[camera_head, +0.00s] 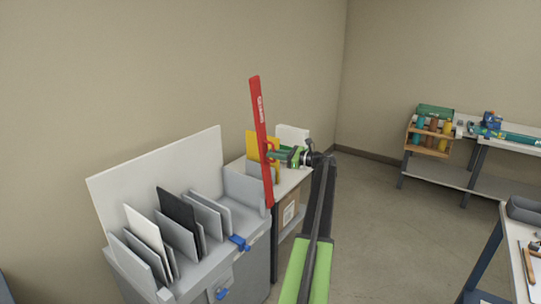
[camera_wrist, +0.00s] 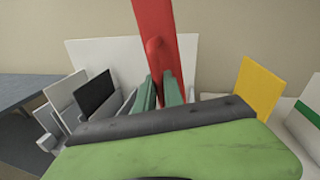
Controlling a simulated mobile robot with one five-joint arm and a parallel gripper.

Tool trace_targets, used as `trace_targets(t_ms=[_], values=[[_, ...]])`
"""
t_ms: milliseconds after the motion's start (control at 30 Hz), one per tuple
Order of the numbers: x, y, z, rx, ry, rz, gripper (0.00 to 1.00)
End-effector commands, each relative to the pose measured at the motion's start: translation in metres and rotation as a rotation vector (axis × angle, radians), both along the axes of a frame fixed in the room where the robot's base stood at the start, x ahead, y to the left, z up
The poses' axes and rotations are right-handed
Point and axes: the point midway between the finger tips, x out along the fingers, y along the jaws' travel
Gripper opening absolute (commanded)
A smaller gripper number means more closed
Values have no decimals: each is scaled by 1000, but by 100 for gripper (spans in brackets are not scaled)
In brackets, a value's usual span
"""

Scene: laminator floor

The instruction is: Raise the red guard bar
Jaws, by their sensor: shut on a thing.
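The red guard bar (camera_head: 260,135) stands nearly upright, tilted slightly left at its top, at the right end of the grey machine (camera_head: 255,218). A red handle sticks out from its middle. My gripper (camera_head: 271,152) is at that handle, with its green fingers shut on it. In the wrist view the red guard bar (camera_wrist: 148,18) rises out of the top of the picture, and my gripper (camera_wrist: 160,88) has one finger on each side of the handle. The handle's lower part is hidden between the fingers.
Grey, white and black panels (camera_head: 178,218) stand in the machine's slots, left of the bar. A side table (camera_head: 290,180) behind my gripper bears yellow and white boards. A workbench (camera_head: 475,170) with bottles stands at the far right. The floor between is clear.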

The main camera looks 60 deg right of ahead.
Motion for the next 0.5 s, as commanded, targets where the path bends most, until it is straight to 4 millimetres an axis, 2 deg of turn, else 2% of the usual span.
trace_targets(t_ms=[33,200,500], values=[[-2,0,-1,-2,3,0,14],[4,4,-1,-2,2,7,34],[7,6,0,-1,2,11,34]])
